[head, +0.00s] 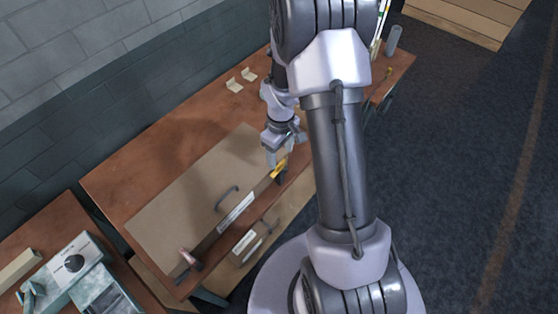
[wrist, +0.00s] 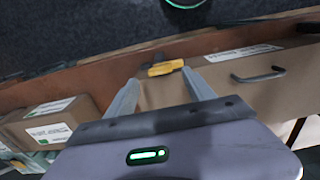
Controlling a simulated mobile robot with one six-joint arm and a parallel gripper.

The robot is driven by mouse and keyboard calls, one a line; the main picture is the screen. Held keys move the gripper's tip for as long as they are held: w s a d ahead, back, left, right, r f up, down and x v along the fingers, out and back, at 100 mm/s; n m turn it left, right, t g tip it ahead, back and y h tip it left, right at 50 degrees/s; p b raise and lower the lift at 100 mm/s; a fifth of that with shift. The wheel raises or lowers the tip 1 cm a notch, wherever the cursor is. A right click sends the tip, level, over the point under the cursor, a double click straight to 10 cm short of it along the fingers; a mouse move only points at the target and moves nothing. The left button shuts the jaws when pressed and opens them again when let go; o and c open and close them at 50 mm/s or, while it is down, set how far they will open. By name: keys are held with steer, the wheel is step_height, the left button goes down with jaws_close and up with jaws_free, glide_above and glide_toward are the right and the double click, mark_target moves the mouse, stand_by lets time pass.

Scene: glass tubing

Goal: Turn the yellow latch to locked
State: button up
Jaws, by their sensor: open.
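The yellow latch (head: 279,168) is at the right end of the long tan case (head: 180,190), by its front top edge. In the wrist view the yellow latch (wrist: 166,68) lies just beyond and between my fingertips, with a dark part behind it. My gripper (head: 272,160) is right beside the latch in the head view. In the wrist view my gripper (wrist: 161,76) is open with nothing between its fingers. I cannot tell whether the fingers touch the latch, nor whether it is locked.
The case has a dark handle (head: 227,197) and a white label on its front. A pinkish latch (head: 188,258) is at its other end. The wooden bench (head: 130,172) is clear behind the case.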

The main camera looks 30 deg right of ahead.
mark_target(280, 163)
step_height(280, 163, down, 4)
steer(key=shift+f, duration=0.2)
jaws_close()
